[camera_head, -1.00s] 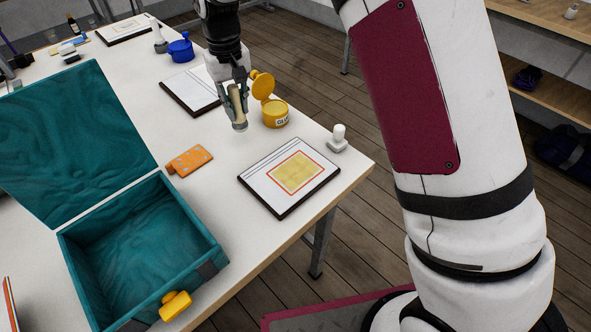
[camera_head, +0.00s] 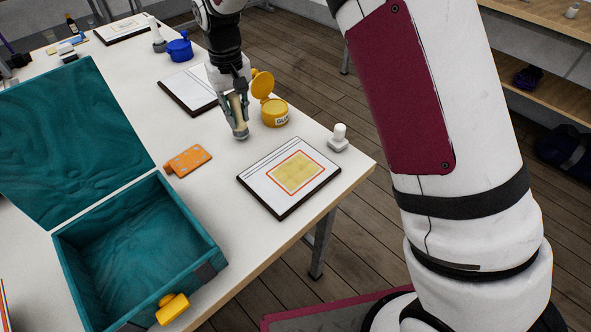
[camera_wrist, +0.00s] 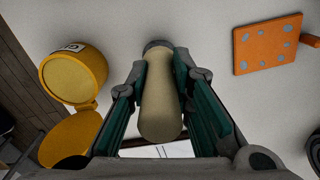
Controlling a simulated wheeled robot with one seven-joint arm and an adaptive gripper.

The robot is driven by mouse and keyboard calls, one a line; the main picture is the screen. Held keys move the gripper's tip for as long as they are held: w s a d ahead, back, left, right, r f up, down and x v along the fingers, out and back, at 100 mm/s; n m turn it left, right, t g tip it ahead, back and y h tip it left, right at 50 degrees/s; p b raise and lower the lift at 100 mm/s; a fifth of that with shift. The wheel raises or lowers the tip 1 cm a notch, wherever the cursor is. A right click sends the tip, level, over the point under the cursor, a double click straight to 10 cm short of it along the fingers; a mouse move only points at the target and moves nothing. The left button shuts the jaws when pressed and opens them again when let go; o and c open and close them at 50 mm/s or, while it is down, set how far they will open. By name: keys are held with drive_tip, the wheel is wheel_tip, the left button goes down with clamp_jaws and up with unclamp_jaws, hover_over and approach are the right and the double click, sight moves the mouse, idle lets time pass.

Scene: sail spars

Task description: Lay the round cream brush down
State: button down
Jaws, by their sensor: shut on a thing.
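My gripper (camera_head: 239,134) is shut on the round cream brush (camera_head: 235,106), over the white table (camera_head: 215,152). The brush is cream-coloured and rounded, upright or nearly so between the fingers. In the wrist view the cream brush (camera_wrist: 160,100) lies between my two green-padded fingers (camera_wrist: 160,60), with a grey end at its far tip. The fingertips are close to the table top. I cannot tell whether the brush's lower end touches it.
An open yellow glue pot (camera_head: 275,112) stands right of my gripper. An orange dotted piece (camera_head: 188,161) lies to the left-front. Bare table surrounds the orange piece.

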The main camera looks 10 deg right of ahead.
drive_tip(key=shift+f, duration=0.5)
drive_tip(key=c, duration=1.3)
unclamp_jaws()
drive_tip(key=shift+c, duration=0.2)
wheel_tip(320, 180, up, 12)
drive_tip(key=shift+f, duration=0.1)
